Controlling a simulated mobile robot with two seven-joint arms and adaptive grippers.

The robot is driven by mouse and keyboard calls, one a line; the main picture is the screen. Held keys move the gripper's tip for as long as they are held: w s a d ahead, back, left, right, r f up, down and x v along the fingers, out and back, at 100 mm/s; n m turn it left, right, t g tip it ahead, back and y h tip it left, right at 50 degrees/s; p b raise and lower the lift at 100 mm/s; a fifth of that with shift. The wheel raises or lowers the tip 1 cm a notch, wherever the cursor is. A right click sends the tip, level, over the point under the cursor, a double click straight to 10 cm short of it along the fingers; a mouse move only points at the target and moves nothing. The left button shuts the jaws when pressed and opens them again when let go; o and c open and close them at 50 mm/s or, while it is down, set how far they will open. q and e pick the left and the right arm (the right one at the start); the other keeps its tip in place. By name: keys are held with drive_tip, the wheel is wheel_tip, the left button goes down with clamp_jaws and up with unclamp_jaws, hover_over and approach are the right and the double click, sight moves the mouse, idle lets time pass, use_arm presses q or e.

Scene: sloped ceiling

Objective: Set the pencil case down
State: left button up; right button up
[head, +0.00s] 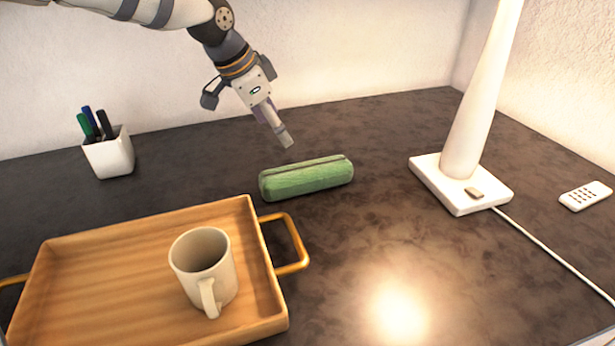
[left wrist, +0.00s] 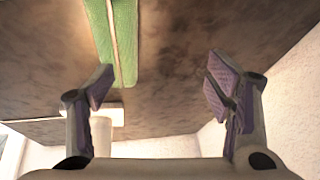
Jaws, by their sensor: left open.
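The green pencil case (head: 306,178) lies on the dark desk, to the right of and behind the tray. My left gripper (head: 285,140) is above the desk just behind the case, apart from it in the head view. In the left wrist view the gripper (left wrist: 160,92) is open, its two purple-padded fingers spread with nothing held between them. The pencil case (left wrist: 124,40) shows there beyond the fingers, nearer the left one. My right gripper is in neither view.
A wooden tray (head: 110,250) with a mug (head: 205,265) fills the front left. A pen cup (head: 108,155) stands at the back left. A white lamp base (head: 440,190), its cable and a small keypad device (head: 586,195) are at the right.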

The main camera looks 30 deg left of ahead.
sight(307, 167)
use_arm(q)
drive_tip(key=s+d+r+m+g+h, duration=0.1)
drive_tip(key=s+d+r+g, duration=0.1)
drive_tip(key=s+d, duration=0.1)
drive_tip(key=x, duration=0.3)
drive_tip(key=b+x, duration=0.1)
drive_tip(key=x, duration=0.3)
drive_tip(key=d+x, duration=0.1)
drive_tip(key=x, duration=0.3)
drive_tip(key=shift+w+b, duration=0.35)
drive_tip(key=shift+w+d+f, duration=0.15)
drive_tip(key=shift+w+f, duration=0.1)
drive_tip(key=shift+f, duration=0.1)
drive_tip(key=shift+r, duration=0.1)
drive_tip(key=shift+c, duration=0.8)
drive_tip(key=c, duration=1.3)
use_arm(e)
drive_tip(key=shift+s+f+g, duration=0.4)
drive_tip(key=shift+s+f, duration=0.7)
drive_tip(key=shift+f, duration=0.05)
